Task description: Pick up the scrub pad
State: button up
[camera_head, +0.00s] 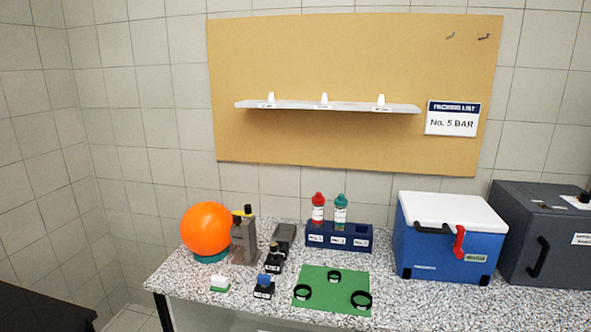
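A small white block with a green underside (219,284) lies near the front left of the speckled counter (200,301). It looks like the scrub pad. Nothing covers it in the head view. It sits in front of the orange ball (207,229) and left of a black bottle with a blue cap (264,286). My gripper is not in view.
A grey container (243,241) stands behind the pad. A green mat (330,280) bears several black rings. A navy rack (339,236) holds a red and a teal bottle. A blue cooler (446,250) and a dark grey box (540,245) stand right. A shelf (330,107) hangs above.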

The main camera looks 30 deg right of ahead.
aim_at(220, 284)
jog(key=i+j+z, duration=0.25)
jog(key=i+j, duration=0.95)
